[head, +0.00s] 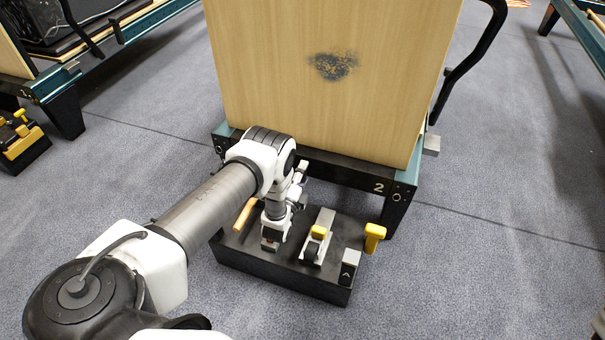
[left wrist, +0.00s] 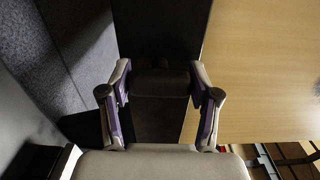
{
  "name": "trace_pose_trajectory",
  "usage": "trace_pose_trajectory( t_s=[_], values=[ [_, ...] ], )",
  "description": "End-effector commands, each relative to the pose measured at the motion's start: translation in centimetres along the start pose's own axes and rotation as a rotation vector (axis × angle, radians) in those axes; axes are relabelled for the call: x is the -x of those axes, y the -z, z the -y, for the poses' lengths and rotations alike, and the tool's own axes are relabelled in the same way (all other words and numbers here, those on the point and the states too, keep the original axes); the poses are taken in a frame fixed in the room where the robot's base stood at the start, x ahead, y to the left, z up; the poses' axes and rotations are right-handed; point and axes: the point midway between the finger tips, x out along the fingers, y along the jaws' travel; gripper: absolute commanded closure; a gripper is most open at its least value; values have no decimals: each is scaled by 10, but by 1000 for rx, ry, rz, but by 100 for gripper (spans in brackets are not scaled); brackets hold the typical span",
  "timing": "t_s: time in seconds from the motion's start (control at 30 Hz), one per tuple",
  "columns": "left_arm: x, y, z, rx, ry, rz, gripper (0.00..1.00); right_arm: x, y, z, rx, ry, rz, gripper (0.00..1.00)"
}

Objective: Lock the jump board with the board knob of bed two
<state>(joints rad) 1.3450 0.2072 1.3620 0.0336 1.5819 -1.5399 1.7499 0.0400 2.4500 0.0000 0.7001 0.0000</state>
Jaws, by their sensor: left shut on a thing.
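The jump board (head: 330,80) is a large upright pale wooden panel with a dark smudge, standing at the end of bed two, whose dark end rail (head: 345,172) bears a "2". It also fills the right of the left wrist view (left wrist: 262,65). My left gripper (head: 301,173) is low in front of the board, partly hidden by my own wrist. In the left wrist view its two fingers (left wrist: 161,88) are closed on either side of a black knob (left wrist: 160,80). The knob is hidden in the head view. I cannot tell how far it is turned.
A black box (head: 285,272) on the floor before the bed carries a yellow-topped lever (head: 319,232), a grey block (head: 350,262) and a yellow handle (head: 374,236). A black curved bar (head: 470,65) rises right of the board.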

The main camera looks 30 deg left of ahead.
Motion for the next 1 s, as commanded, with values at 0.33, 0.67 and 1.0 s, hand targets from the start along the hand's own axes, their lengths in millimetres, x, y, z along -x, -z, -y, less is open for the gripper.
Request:
trace_pose_trajectory(
  t_s=[0.33, 0.67, 1.0],
  values=[
    [1, 0, -1, -2, -3, -1, 13, 0, 0, 0, 0, 0, 0, 60],
    [1, 0, 0, 0, -1, 0, 12, 0, 0, 0, 0, 0, 0, 60],
    [62, 0, -2, 0, -8, 0, 12, 0, 0, 0, 0, 0, 0, 60]
  ],
)
